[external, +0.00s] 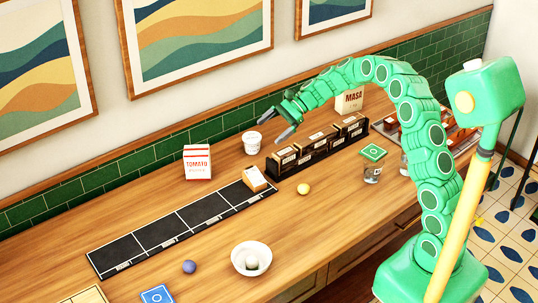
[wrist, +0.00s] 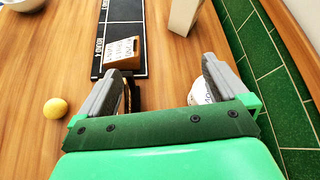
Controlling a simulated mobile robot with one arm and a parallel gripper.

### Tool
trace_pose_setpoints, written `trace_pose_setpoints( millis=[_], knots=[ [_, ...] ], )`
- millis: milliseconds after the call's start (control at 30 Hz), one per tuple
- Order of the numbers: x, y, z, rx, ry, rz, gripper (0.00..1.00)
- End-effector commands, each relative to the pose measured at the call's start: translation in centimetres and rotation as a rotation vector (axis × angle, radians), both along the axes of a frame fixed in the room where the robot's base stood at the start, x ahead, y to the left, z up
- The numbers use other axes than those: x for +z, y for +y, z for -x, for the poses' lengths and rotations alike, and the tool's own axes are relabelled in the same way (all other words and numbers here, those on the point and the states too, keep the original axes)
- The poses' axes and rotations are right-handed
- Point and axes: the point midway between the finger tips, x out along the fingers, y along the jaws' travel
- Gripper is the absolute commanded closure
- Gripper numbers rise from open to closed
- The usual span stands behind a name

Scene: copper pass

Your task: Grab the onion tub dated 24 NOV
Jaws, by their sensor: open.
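Several tubs with pale labels stand in a black rack (external: 318,152) at the back of the counter. One more labelled tub (external: 254,178) sits on the right end cell of a black, divided mat (external: 172,227); it shows ahead of my gripper in the wrist view (wrist: 123,52). The labels are too small or blurred to read, so I cannot tell which tub is onion or dated 24 NOV. My gripper (external: 276,124) is open and empty, above the counter near the rack's left end. In the wrist view my fingers (wrist: 162,70) partly hide what lies below.
A white cup (external: 251,143) stands close below my gripper, near the green tiled wall. A tomato carton (external: 197,162) and a masa carton (external: 349,101) stand along the back. A yellow ball (external: 304,188), a white bowl (external: 251,259) and a purple ball (external: 189,267) lie nearer the front.

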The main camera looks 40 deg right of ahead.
Motion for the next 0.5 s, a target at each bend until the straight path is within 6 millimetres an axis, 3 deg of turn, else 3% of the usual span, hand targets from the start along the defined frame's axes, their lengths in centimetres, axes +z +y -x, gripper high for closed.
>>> trace_pose_setpoints(
  millis=[233,500],
  knots=[
    [-3.5,-2.4,-5.3,-0.146,0.085,-0.084,0.0],
    [-5.8,-4.2,-8.3,-0.239,0.139,-0.137,0.0]
  ],
)
